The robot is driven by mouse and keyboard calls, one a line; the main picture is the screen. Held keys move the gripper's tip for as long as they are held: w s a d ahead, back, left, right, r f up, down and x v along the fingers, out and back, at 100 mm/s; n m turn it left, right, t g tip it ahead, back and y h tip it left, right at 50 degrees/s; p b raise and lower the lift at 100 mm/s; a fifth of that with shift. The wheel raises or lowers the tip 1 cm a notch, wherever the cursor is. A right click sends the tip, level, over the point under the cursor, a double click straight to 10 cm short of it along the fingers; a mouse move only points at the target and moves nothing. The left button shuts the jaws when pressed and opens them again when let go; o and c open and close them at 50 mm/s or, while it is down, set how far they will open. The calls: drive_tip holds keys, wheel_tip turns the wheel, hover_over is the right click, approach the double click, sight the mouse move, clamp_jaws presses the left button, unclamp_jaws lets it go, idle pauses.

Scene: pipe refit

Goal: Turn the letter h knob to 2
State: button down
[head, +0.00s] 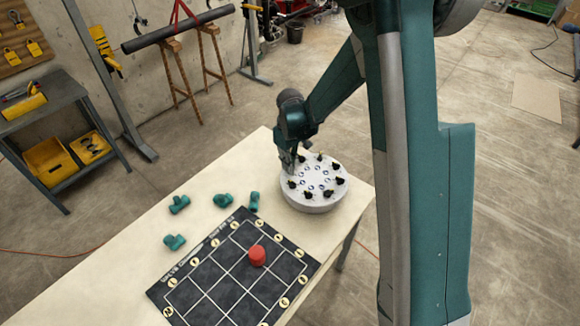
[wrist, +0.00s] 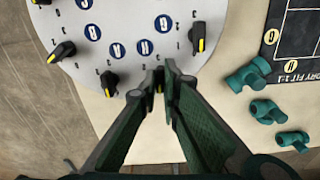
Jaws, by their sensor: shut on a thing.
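The round white knob board (head: 312,203) stands on the table in the head view. It carries a ring of black knobs with yellow marks around blue letter discs. My gripper (head: 291,172) is at the board's left edge. In the wrist view my gripper (wrist: 164,75) is shut on a knob (wrist: 158,86), mostly hidden between the fingers, with some yellow showing. The blue disc (wrist: 145,47) nearest this knob bears a letter that looks like H, but it is small and turned. The knob's pointing direction and its numbers are hidden or too small to read.
Other knobs sit close on both sides, one to the left (wrist: 108,83) and one to the right (wrist: 197,38). Several green pipe fittings (head: 222,200) lie on the table. A black grid mat (head: 205,287) bears a red cylinder (head: 257,255).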

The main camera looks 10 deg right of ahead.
drive_tip(key=m+b, duration=0.3)
drive_tip(key=m, duration=0.2)
drive_tip(key=shift+f+m, duration=0.1)
drive_tip(key=shift+m, duration=0.3)
drive_tip(key=m+b, duration=0.2)
drive_tip(key=m, duration=0.3)
drive_tip(key=m+b, duration=0.1)
drive_tip(key=m, duration=0.4)
drive_tip(key=shift+m, duration=0.4)
drive_tip(key=m+b, duration=0.1)
drive_tip(key=m, duration=0.4)
drive_tip(key=shift+m, duration=0.4)
drive_tip(key=c, duration=2.6)
unclamp_jaws()
drive_tip(key=shift+o, duration=0.2)
